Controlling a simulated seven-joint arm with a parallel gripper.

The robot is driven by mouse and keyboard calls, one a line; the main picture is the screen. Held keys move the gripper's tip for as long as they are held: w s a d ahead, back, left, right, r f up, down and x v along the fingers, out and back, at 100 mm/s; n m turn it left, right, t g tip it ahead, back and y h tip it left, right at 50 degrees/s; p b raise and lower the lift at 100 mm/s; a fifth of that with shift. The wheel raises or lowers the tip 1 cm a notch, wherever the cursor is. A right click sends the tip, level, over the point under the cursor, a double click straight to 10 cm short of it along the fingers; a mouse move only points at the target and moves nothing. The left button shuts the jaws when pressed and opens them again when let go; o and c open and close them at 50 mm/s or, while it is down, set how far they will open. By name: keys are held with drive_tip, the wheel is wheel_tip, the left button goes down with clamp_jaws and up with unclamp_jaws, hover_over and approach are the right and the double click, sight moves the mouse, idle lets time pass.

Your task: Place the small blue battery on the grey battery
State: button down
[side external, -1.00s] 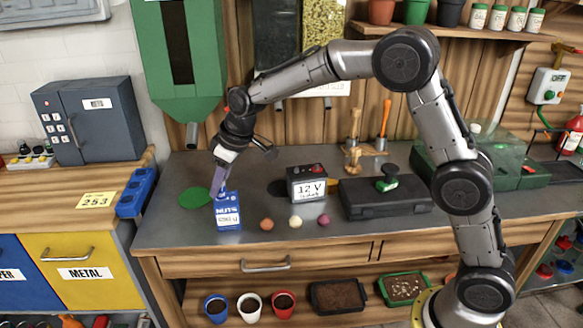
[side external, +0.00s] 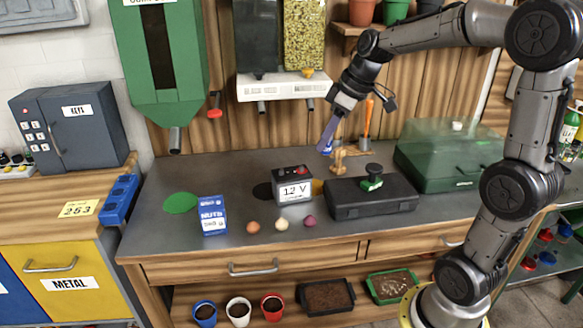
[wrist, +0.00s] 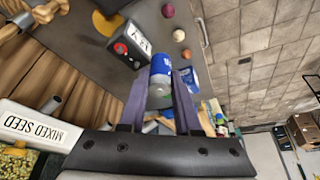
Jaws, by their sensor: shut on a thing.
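My gripper (side external: 327,143) is shut on the small blue battery, a blue cylinder with a silver-grey end that shows between the fingers in the wrist view (wrist: 160,78). In the side view only a bit of blue shows at the fingertips. The gripper is up in the air, to the right of and higher in the picture than the grey battery. The grey battery (side external: 292,187) is a dark block with a white "12 V" label and a red spot on top. It stands on the bench, and also shows in the wrist view (wrist: 127,47).
A blue and white nuts box (side external: 212,216) stands left of the grey battery. Three small balls (side external: 282,223) lie in front of it. A green clear-lidded box (side external: 450,165) is further right.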

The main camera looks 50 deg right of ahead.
drive_tip(key=w+d+f, duration=0.1)
drive_tip(key=w+f, duration=0.2)
drive_tip(key=w, duration=0.1)
drive_tip(key=w+d+f, duration=0.2)
drive_tip(key=w+f, duration=0.1)
drive_tip(key=w, duration=0.1)
drive_tip(key=w+d+f, duration=0.1)
drive_tip(key=w+f, duration=0.2)
drive_tip(key=w, duration=0.1)
drive_tip(key=shift+w+d, duration=0.25)
drive_tip(key=shift+w+d+f, duration=0.1)
drive_tip(key=shift+w+f, duration=0.1)
drive_tip(key=shift+f, duration=0.8)
drive_tip(key=shift+w+f, duration=0.15)
drive_tip(key=shift+f, duration=0.8)
drive_tip(key=shift+f, duration=0.2)
drive_tip(key=c, duration=0.6)
unclamp_jaws()
drive_tip(key=shift+r, duration=0.15)
